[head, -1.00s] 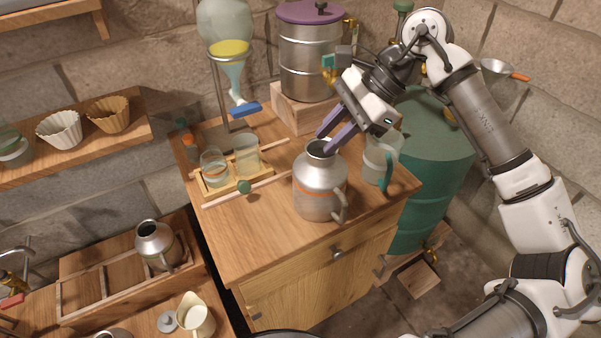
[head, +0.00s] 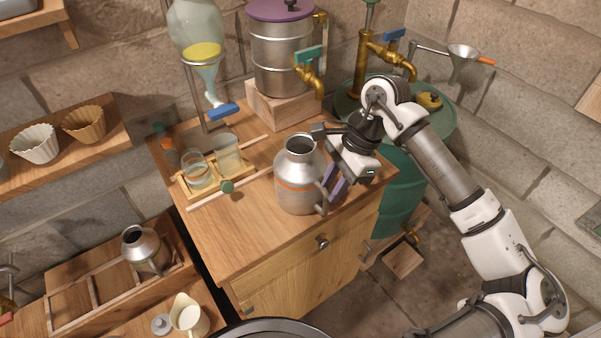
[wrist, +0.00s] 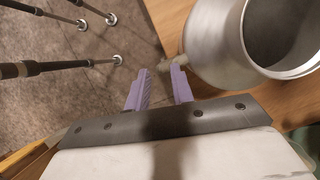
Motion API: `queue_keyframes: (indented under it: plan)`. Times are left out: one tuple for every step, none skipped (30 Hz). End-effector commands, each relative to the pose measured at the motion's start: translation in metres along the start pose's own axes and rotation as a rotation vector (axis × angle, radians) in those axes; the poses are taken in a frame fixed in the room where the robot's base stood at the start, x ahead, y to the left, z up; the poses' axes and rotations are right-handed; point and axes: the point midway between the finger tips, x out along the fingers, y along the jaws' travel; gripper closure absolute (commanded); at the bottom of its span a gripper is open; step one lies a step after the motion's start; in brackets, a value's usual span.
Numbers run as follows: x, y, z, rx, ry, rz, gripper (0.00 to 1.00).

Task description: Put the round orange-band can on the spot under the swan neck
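The round metal can with the orange band (head: 298,180) stands upright on the wooden cabinet top (head: 240,240), near its front right. Its open mouth and rounded side show in the wrist view (wrist: 225,50). Its handle (head: 321,200) faces front right. My gripper (head: 337,186) is beside the can at the handle, pointing down. In the wrist view my gripper's two purple fingers (wrist: 160,82) are apart, with the handle's end near the gap between them; I cannot tell if they touch it.
Glass beakers (head: 197,172) sit in a wooden holder on the cabinet's left. A steel pot with purple lid (head: 283,50) stands behind on a wooden block. A smaller can without a visible band (head: 145,250) stands in a wooden tray at lower left. Tripod-like legs (wrist: 65,70) show below.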

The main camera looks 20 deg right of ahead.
Motion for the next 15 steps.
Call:
queue_keyframes:
  plan:
    - [0.003, 0.001, 0.001, 0.0, -0.005, 0.002, 0.77]
    - [0.007, 0.001, 0.0, 0.001, -0.005, 0.001, 0.77]
    - [0.013, 0.001, -0.001, 0.0, -0.006, 0.002, 0.77]
    - [0.017, 0.001, -0.001, 0.0, -0.005, 0.001, 0.77]
    - [0.022, 0.001, -0.002, -0.001, -0.005, 0.001, 0.77]
    - [0.028, 0.001, -0.002, -0.001, -0.005, 0.001, 0.77]
    - [0.032, 0.001, -0.002, -0.001, -0.005, 0.001, 0.77]
    - [0.035, 0.001, -0.002, 0.0, -0.003, 0.001, 0.77]
    - [0.038, 0.001, -0.003, 0.0, -0.002, 0.001, 0.77]
    - [0.04, 0.001, -0.003, 0.0, -0.002, 0.001, 0.77]
    - [0.041, 0.001, -0.003, 0.0, -0.002, 0.001, 0.77]
    - [0.042, 0.001, -0.003, 0.0, -0.002, 0.0, 0.77]
    - [0.042, 0.001, -0.003, 0.0, -0.002, 0.0, 0.77]
    - [0.042, 0.001, -0.003, 0.0, -0.001, 0.0, 0.77]
    - [0.042, 0.001, -0.003, 0.0, -0.001, 0.0, 0.77]
